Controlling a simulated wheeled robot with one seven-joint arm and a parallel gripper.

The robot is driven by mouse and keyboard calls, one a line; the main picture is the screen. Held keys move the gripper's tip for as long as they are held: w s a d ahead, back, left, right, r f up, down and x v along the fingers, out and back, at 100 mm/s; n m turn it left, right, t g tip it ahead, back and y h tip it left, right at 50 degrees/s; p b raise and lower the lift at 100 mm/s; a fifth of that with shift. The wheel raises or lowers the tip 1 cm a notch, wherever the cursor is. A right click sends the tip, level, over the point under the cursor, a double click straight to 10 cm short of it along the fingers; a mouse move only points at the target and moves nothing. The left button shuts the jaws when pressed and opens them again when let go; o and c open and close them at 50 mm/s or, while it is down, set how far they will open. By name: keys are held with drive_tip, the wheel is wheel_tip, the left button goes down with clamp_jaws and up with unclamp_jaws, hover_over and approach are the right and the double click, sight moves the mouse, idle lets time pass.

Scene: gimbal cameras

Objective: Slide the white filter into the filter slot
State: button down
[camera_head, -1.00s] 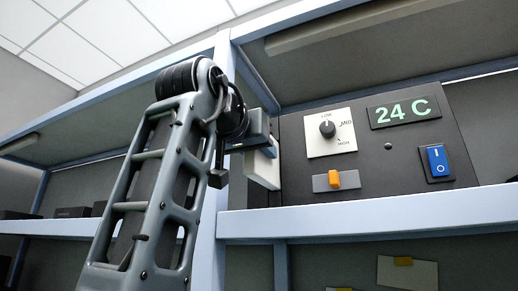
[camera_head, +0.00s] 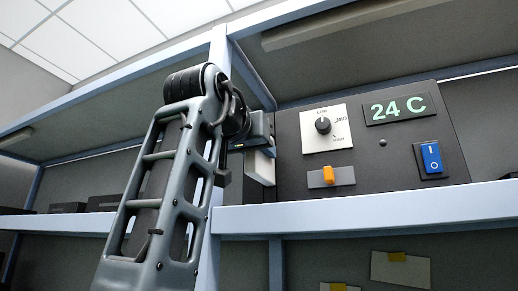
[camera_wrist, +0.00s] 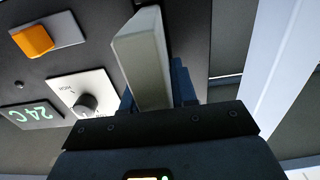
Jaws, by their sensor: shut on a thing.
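The white filter (camera_wrist: 143,62) is a pale block held in my gripper (camera_wrist: 160,95), which is shut on it, in the wrist view. In the head view the filter (camera_head: 262,166) shows below my gripper (camera_head: 262,128), beside the left edge of the dark control panel (camera_head: 385,150). The filter's far end reaches up to dark surfaces near the panel's left side. The filter slot cannot be made out; my gripper and the filter cover that area. I cannot tell whether the filter touches or enters anything.
The panel carries a dial (camera_head: 323,125), an orange switch (camera_head: 328,175), a "24 C" display (camera_head: 398,108) and a blue rocker switch (camera_head: 431,158). A blue-grey shelf post (camera_head: 219,50) stands close beside my arm. The shelf edge (camera_head: 370,207) runs below the panel.

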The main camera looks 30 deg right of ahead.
drive_tip(key=shift+x, duration=0.95)
drive_tip(key=c, duration=0.8)
unclamp_jaws()
drive_tip(key=b+v, duration=0.2)
drive_tip(key=v, duration=0.5)
drive_tip(key=shift+s+a, duration=0.25)
drive_tip(key=shift+a, duration=0.1)
